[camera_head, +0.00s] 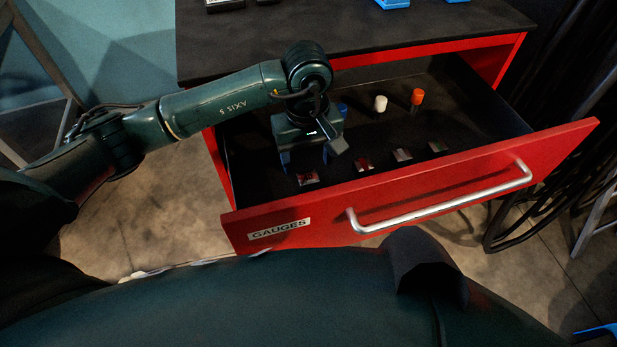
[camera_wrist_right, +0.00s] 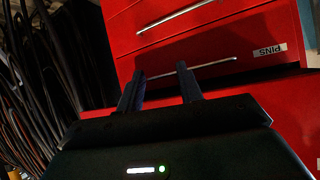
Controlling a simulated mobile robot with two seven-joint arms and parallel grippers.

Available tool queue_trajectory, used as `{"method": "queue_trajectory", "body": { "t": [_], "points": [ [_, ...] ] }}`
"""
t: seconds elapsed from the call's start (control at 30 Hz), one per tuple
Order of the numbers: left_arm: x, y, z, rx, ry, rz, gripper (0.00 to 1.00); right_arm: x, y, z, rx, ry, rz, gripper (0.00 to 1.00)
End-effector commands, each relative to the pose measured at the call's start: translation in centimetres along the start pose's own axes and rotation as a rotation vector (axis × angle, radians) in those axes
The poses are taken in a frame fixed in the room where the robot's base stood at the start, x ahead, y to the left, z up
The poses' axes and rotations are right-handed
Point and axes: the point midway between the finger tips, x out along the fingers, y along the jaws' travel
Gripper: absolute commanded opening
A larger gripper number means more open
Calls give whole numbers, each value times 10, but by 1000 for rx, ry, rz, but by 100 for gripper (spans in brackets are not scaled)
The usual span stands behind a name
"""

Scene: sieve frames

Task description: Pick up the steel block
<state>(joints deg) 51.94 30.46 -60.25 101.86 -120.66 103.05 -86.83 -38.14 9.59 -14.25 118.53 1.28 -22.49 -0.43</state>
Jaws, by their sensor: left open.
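A front row of small blocks lies in the open red drawer (camera_head: 300,212) in the head view. The leftmost block (camera_head: 308,179) looks reddish and silvery, the second block (camera_head: 364,164) red with a pale part. The third block (camera_head: 402,155) is grey and looks most like steel; the rightmost block (camera_head: 437,147) is dark grey. They are too small to tell the material surely. My left gripper (camera_head: 305,163) is open, pointing down into the drawer just behind and above the leftmost block. My right gripper (camera_wrist_right: 161,88) is open and empty in the right wrist view.
Blue (camera_head: 342,108), white (camera_head: 380,103) and orange (camera_head: 417,96) pegs stand behind the blocks. The drawer's front panel with a silver handle (camera_head: 440,205) rises before them; the dark cabinet top (camera_head: 330,35) overhangs the back. A drawer labelled PINS (camera_wrist_right: 268,51) is beyond my right gripper.

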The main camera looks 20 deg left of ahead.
Motion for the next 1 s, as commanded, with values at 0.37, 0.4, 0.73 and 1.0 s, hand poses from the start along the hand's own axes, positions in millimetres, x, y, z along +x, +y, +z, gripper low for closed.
{"method": "queue_trajectory", "body": {
  "t": [0.37, 0.4, 0.73, 1.0],
  "points": [
    [47, -2, 4, -1, -3, -2, 62, -5, 5, 1, 6, -28, 16, 36],
    [49, -2, 4, -1, -2, -1, 62, -5, 6, 2, 6, -31, 17, 36],
    [50, -1, 3, 0, -1, 0, 53, -5, 6, 1, 7, -29, 20, 36],
    [49, -1, 3, -1, -1, 0, 31, -5, 6, 0, 7, -25, 18, 36]
  ]
}}
